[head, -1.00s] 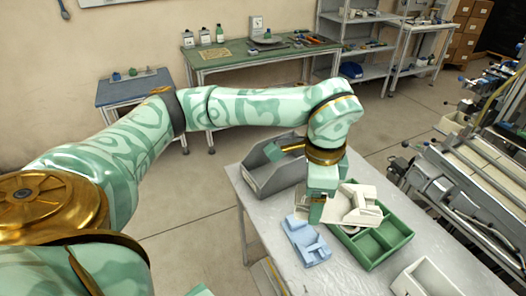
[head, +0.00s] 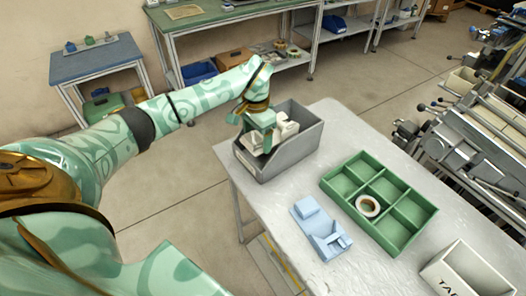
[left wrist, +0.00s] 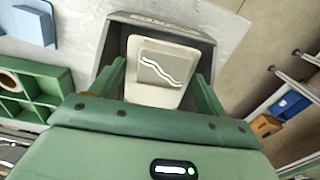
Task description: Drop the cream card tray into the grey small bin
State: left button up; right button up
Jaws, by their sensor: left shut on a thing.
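The cream card tray (head: 286,127) is in the jaws of my left gripper (head: 262,140), within the outline of the grey small bin (head: 292,154) at the table's far left corner. My left gripper is shut on the tray. I cannot tell whether the tray touches the bin floor. My right gripper is not in view.
A light blue holder (head: 322,232) lies on the table in front of the bin. A green compartment tray (head: 407,232) holds a tape reel (head: 368,205). A white lettered box (head: 440,274) stands at the lower right. Bare table (head: 343,128) lies right of the bin.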

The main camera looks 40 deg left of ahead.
pick_arm(q)
notch_tip(320, 180, down, 6)
jog(key=shift+d+r+b, duration=0.1)
jog(key=shift+r+b, duration=0.1)
jog(key=shift+b, duration=0.45)
jog(key=shift+f, duration=0.8)
jog(key=o, duration=0.8)
